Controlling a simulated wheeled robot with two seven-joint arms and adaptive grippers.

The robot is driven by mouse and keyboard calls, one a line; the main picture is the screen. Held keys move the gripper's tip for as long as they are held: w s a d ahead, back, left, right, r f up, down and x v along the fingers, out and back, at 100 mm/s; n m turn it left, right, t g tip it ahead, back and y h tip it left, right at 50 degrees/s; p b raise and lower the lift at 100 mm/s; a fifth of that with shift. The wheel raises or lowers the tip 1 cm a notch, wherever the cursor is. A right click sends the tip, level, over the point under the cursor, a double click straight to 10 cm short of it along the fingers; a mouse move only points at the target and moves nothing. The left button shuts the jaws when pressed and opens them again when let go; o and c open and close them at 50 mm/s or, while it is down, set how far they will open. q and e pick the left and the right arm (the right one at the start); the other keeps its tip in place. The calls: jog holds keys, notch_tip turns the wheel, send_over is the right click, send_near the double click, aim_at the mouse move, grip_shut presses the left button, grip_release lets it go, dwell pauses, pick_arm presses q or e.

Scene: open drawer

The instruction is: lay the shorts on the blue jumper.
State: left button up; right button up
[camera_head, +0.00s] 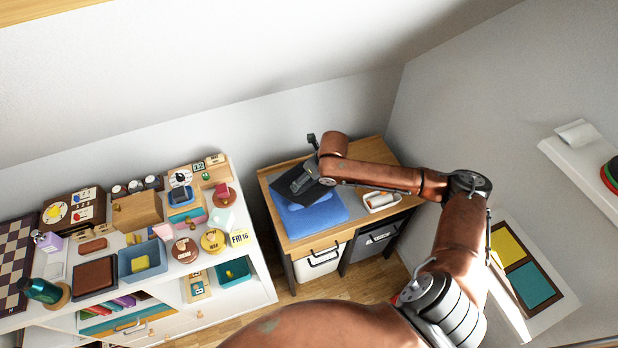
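The blue jumper (322,214) lies folded on the small wooden-topped desk (295,246). A dark, nearly black cloth, which looks like the shorts (317,193), is over the back part of the jumper. Part of it is covered by my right gripper. My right gripper (301,184) reaches down at the dark cloth from the right. Its fingers are small and dark against the cloth, so I cannot tell whether they are open or shut on it. My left gripper is not in view.
A white tray (385,206) with small things stands on the desk, right of the jumper. Two drawer-like bins, one white (318,265) and one dark (375,240), are under the desk. A crowded white shelf unit (262,290) stands at the left.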

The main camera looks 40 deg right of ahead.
jog(key=p+v, duration=0.3)
jog(key=v, duration=0.9)
jog(key=shift+r, duration=0.4)
jog(key=shift+f, duration=0.1)
